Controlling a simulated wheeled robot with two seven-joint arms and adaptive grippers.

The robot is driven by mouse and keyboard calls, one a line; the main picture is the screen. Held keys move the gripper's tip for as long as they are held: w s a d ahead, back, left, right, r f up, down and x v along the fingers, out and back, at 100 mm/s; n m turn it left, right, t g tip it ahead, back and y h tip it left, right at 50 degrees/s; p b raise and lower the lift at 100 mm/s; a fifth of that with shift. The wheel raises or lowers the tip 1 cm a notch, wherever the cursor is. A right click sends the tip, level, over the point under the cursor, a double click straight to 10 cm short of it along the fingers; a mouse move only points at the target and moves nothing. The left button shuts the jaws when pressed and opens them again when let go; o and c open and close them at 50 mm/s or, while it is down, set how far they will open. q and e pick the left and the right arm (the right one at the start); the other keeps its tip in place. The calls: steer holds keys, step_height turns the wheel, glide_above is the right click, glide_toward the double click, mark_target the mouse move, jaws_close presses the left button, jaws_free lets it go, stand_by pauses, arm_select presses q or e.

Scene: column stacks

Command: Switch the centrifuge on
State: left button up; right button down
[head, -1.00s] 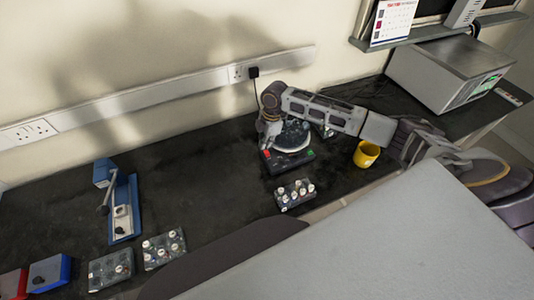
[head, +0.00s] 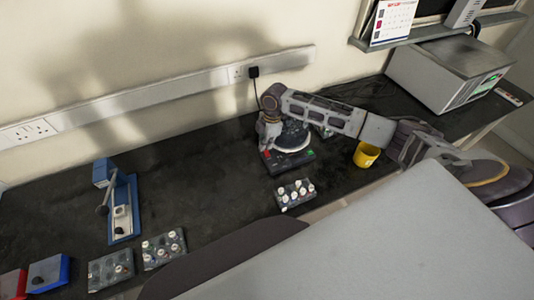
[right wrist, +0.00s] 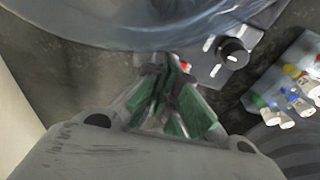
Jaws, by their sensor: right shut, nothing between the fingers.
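The centrifuge (head: 292,138) stands on the dark bench, with a round lid and a dark front panel. A red part shows at the panel's left in the head view, and a green part (head: 310,153) at its right. My right gripper (head: 267,146) points down over the panel's left end, close to the red part. In the right wrist view my right gripper (right wrist: 174,64) is shut and empty, its tips at the red part (right wrist: 186,66). Contact cannot be told. A black knob (right wrist: 234,52) is beside it, and the lid (right wrist: 120,22) fills the top. My left gripper is out of view.
A tube rack (head: 295,194) stands just in front of the centrifuge. A yellow mug (head: 366,154) is to its right, near my right arm. A blue press-like device (head: 123,210) and more racks (head: 163,249) stand left. The bench between is clear.

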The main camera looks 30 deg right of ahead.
mark_target(266, 151)
steer(key=shift+s+f, duration=0.1)
steer(key=shift+f, duration=0.65)
stand_by(0.8)
steer(key=shift+r+p, duration=2.6)
steer(key=shift+r, duration=0.05)
steer(key=shift+f, duration=0.1)
